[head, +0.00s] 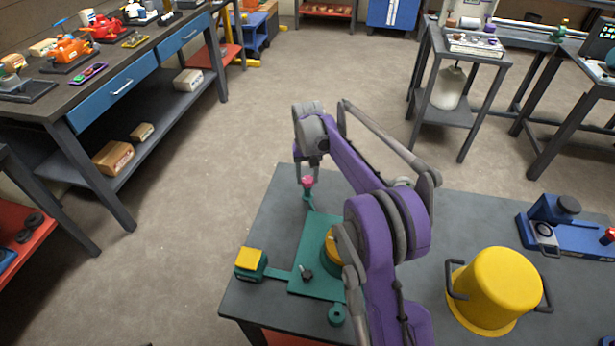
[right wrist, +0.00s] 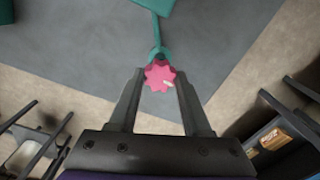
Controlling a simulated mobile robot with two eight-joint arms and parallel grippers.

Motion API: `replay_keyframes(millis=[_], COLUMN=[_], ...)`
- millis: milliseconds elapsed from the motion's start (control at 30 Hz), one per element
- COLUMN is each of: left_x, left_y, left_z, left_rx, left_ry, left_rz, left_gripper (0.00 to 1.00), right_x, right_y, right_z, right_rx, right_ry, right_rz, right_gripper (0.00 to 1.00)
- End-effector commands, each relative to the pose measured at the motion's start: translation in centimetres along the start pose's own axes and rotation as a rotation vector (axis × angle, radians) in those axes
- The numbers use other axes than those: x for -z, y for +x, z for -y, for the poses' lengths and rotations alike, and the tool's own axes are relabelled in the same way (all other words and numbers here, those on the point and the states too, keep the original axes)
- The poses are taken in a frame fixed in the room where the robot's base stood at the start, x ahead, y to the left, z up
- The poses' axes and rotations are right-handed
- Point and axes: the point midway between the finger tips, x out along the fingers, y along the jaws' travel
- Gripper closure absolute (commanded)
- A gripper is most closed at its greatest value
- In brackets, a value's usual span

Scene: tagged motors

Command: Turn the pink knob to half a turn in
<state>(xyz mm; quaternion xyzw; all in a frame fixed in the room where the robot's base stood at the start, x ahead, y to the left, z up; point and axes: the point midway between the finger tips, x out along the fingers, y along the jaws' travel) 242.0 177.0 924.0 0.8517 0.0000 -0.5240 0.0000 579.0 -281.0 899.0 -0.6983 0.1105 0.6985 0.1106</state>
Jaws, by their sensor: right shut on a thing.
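The pink knob (head: 307,181) sits on a small green mount at the far end of the green plate (head: 309,256), near the table's far left corner. My right gripper (head: 308,177) is over it, pointing down. In the right wrist view the knob (right wrist: 160,75) is star-shaped with a pale mark on its lower right. It lies between the fingertips of my right gripper (right wrist: 159,82), which is shut on it. My right arm hides part of the green plate and the yellow part on it. My left gripper is not in view.
On the same grey table (head: 455,215) are a yellow-topped green block (head: 250,262), a black knob (head: 307,275), a yellow pot (head: 497,290) with dark handles and a blue device (head: 565,230). Bare floor lies left of the table.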

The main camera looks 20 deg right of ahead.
Motion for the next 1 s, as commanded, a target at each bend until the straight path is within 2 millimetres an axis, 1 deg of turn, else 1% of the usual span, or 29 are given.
replay_keyframes(millis=[1000], left_x=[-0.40], left_y=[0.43], left_z=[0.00], left_rx=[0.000], left_ry=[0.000], left_rz=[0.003], left_gripper=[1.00], right_x=[0.03], right_y=[-0.05], right_z=[-0.03], right_rx=[0.000], right_ry=[0.965], right_rz=[-0.002], right_gripper=[1.00])
